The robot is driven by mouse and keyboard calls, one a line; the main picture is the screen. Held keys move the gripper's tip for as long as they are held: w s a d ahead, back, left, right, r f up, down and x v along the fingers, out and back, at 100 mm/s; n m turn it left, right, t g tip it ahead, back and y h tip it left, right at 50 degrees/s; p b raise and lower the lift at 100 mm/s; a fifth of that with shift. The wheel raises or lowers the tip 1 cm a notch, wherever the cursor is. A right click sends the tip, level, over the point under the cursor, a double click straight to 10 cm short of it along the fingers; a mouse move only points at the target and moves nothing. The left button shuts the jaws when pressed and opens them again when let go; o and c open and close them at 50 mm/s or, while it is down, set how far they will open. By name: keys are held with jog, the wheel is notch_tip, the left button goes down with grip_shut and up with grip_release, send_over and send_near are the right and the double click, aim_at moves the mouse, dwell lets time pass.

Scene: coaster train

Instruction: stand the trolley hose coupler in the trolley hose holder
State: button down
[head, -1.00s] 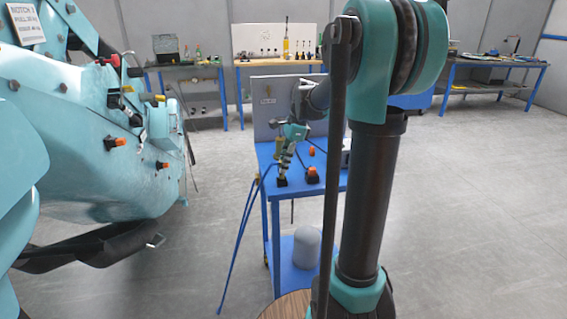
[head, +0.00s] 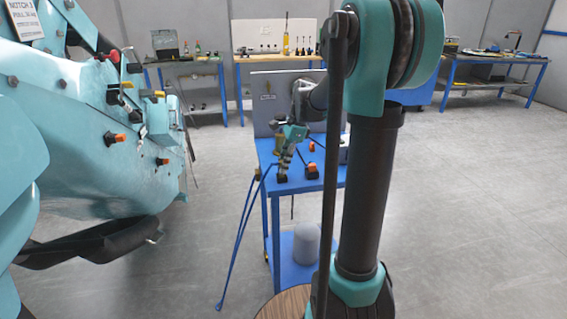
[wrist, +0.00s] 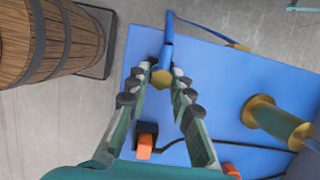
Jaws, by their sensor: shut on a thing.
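My gripper (wrist: 165,74) is shut on the hose coupler, a small brass hexagonal piece (wrist: 161,81) with the blue hose (wrist: 168,52) running from it. In the head view my gripper (head: 283,172) points down, low over the near left part of the blue trolley top (head: 272,208). A small black shape shows right at the fingertips there; I cannot tell whether it is the holder or part of the fingers. The coupler's lower end is hidden. I cannot tell whether it is seated in anything or clear of the top.
A black block with an orange part (wrist: 145,141) is beside my gripper; another orange part (wrist: 231,171) lies beyond. The hose (head: 238,238) hangs off the trolley's left side. A large teal machine (head: 80,150) fills the left.

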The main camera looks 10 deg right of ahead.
jog(key=c, duration=1.3)
grip_release()
jog(key=shift+o, duration=0.2)
jog(key=v, duration=1.2)
jog(key=shift+s+f, duration=0.1)
jog(key=s+f+n+t+h, duration=0.3)
jog(key=s+f+n+t, duration=0.1)
jog(key=s+f+n, duration=1.3)
jog(key=s+f, duration=0.5)
jog(key=f, duration=0.1)
jog(key=shift+n, duration=0.4)
